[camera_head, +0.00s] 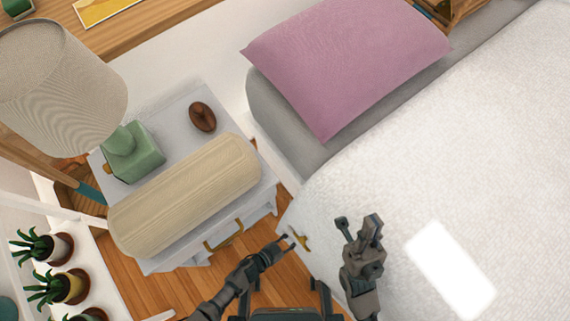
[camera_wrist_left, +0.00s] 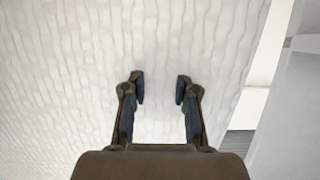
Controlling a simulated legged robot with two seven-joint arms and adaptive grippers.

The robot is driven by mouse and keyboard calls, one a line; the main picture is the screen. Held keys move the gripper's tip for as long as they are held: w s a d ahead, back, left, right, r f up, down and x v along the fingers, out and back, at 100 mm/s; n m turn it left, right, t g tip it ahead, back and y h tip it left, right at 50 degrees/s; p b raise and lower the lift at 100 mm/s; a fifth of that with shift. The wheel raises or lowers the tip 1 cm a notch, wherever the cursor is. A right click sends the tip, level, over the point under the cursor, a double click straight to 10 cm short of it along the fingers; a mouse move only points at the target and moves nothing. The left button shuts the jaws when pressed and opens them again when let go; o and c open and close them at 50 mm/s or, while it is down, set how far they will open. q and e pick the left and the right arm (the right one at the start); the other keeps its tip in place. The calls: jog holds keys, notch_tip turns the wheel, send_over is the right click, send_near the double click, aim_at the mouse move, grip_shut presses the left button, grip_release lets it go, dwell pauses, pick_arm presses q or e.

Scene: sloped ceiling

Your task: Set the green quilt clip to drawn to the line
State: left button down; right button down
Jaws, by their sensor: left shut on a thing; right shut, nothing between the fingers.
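A white textured quilt (camera_head: 430,165) covers the bed and fills most of the left wrist view (camera_wrist_left: 60,80). I cannot make out a green clip in either view. A small golden-brown piece (camera_head: 303,242) shows at the quilt's near-left edge, just beyond my left gripper (camera_head: 288,241). My left gripper also shows in the left wrist view (camera_wrist_left: 159,88), its fingertips somewhat apart against the white quilt. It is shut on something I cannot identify.
A pink pillow (camera_head: 345,60) lies at the bed's head. Potted plants (camera_head: 60,287) stand lower left.

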pick_arm(q)
jog(key=shift+s+d, duration=0.55)
jog(key=shift+s, duration=0.25)
jog(key=shift+s+d, duration=0.55)
jog(key=shift+s, duration=0.2)
jog(key=c, duration=0.9)
grip_release()
jog(key=shift+s, duration=0.1)
jog(key=shift+a, duration=0.1)
jog(key=v, duration=1.1)
jog(key=shift+s+a+r, duration=0.15)
jog(key=shift+a+r, duration=0.05)
jog(key=shift+a, duration=0.1)
